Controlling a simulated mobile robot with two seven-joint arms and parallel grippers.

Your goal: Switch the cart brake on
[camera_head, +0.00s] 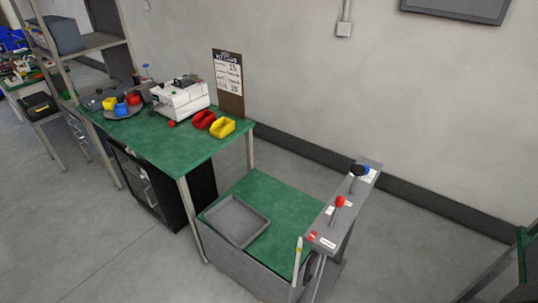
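A low cart with a green top (265,195) stands in the lower middle, beside the green workbench. A grey upright panel (345,215) runs along its right side. On the panel's top, a lever with a red knob (340,201) stands toward the near end, and a lever with a dark knob (357,170) stands at the far end. Small white and red labels lie by them, too small to read, so I cannot tell which lever is the brake. Neither of my grippers is in view.
An empty grey tray (237,221) lies on the cart. The green workbench (160,142) holds a white machine (181,99), a red bin (203,119) and a yellow bin (222,127). Open floor (410,255) lies right of the cart, with another green surface at the right edge.

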